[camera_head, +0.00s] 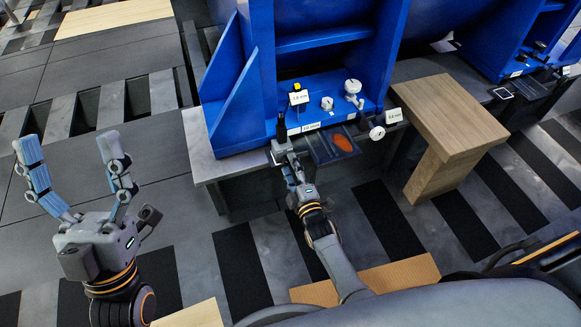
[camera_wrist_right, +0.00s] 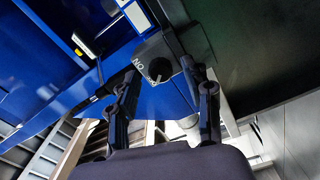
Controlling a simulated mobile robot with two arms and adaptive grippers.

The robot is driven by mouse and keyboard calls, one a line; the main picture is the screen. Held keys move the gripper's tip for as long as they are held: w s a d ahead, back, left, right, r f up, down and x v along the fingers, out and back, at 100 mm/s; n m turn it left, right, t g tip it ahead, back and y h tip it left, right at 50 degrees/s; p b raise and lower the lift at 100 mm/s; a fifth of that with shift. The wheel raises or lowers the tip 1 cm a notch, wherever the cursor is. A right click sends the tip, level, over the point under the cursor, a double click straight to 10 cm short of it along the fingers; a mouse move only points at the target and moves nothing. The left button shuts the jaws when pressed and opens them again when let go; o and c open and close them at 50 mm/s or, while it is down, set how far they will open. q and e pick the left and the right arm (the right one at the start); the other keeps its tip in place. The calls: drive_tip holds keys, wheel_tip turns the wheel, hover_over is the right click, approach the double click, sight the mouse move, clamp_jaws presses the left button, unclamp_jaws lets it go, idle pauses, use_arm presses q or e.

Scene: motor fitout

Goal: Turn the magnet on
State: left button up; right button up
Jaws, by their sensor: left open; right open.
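A dark block with a round black knob (camera_wrist_right: 158,70) shows in the right wrist view. The knob carries a white pointer mark, and the letters "ON" are printed beside it. My right gripper (camera_wrist_right: 160,78) is open, with one finger on each side of the knob; I cannot tell whether they touch it. In the head view my right gripper (camera_head: 283,156) is at the front edge of the blue machine, just below an upright black part (camera_head: 281,128). The knob is hidden there. My left gripper (camera_head: 68,148) is open, empty and raised at the left, away from the machine.
The blue machine (camera_head: 230,95) stands on a grey bench (camera_head: 205,167). White dials (camera_head: 327,103) and small white labels (camera_head: 299,97) sit on its shelf. A dark tray with an orange piece (camera_head: 342,143) is right of my right gripper. A wooden block table (camera_head: 450,120) stands further right.

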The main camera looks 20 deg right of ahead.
drive_tip(key=s, duration=1.2)
drive_tip(key=shift+d, duration=0.15)
drive_tip(key=shift+w, duration=0.1)
